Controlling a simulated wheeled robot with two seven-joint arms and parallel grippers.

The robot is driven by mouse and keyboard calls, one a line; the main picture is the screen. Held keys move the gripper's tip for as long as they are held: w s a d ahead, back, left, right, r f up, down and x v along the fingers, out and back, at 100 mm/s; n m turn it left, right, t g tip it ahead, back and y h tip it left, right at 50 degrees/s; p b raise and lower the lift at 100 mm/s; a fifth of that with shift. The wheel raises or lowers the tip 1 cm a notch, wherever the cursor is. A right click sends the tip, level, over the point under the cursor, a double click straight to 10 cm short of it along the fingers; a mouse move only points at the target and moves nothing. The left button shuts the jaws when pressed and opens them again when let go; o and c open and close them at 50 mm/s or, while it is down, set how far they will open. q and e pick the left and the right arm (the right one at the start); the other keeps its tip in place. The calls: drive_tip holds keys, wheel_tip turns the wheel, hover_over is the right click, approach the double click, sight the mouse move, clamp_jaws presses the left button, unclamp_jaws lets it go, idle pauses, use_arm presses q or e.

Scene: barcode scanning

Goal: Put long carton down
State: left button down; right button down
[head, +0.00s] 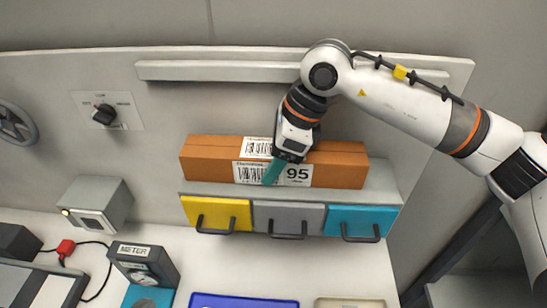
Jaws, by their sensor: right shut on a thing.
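The long carton (213,163) is an orange-brown box with white barcode labels and the number 95. It lies lengthwise at the shelf (383,192) above the coloured drawers, its underside touching or very close to the shelf top. My right gripper (272,172) comes from above right and is shut at the middle of the carton. Teal fingers show in front of its label. The gripper hides part of the carton's top and front. My left gripper is not in view.
Below the shelf are a yellow drawer (216,213), a grey drawer (288,217) and a blue drawer (362,222) with protruding handles. A grey box (97,205) and a meter (143,263) stand left. A blue tray (243,301) lies at the front. The white tabletop between is clear.

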drive_tip(key=shift+c, duration=2.4)
unclamp_jaws()
drive_tip(key=shift+d, duration=0.1)
drive_tip(key=shift+r+p, duration=0.2)
drive_tip(key=shift+p, duration=0.15)
drive_tip(key=shift+d+r+b, duration=0.1)
drive_tip(key=shift+r+b, duration=0.1)
drive_tip(key=shift+b, duration=0.2)
drive_tip(key=b+v, duration=0.3)
drive_tip(key=v, duration=0.8)
drive_tip(key=shift+r, duration=0.2)
